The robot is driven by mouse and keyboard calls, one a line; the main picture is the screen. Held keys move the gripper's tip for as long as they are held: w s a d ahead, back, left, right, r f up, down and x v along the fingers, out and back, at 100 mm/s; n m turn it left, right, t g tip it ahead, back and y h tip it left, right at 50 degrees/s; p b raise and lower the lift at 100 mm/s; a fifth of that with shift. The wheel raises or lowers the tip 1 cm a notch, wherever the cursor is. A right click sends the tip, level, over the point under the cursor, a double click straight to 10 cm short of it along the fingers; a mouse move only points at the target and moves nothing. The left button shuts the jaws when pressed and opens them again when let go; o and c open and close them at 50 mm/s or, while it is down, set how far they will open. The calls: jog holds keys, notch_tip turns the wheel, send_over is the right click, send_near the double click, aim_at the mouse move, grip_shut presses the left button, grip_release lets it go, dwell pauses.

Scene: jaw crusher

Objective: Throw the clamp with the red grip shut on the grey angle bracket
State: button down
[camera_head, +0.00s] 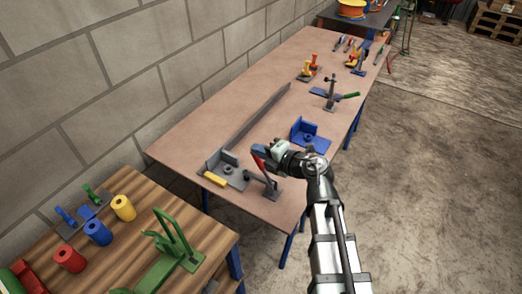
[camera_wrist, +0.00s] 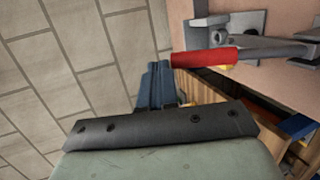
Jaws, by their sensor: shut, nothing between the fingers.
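The grey angle bracket (camera_head: 213,164) stands on the near end of the brown table. The clamp (camera_head: 270,194) sits just right of it, its red grip (camera_head: 259,163) raised and leaning up toward my gripper. My gripper (camera_head: 259,150) is shut and empty, with its blue fingertips close to the top end of the red grip. In the wrist view, the shut fingers (camera_wrist: 158,82) are just left of the end of the red grip (camera_wrist: 205,58); I cannot tell whether they touch. The clamp's metal arm (camera_wrist: 270,48) runs right from the grip. My gripper hides part of the clamp.
A yellow piece (camera_head: 215,179) lies in front of the bracket. A blue angle bracket (camera_head: 311,138) and a green-handled clamp (camera_head: 331,95) stand farther back. A long grey strip (camera_head: 262,113) lies along the table. A wooden bench (camera_head: 205,233) holds a green clamp and coloured cylinders.

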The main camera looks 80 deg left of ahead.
jog(key=w+d+r, duration=0.5)
jog(key=d+r, duration=0.4)
jog(key=shift+w, duration=0.2)
dwell(0.3)
jog(key=shift+d, duration=0.1)
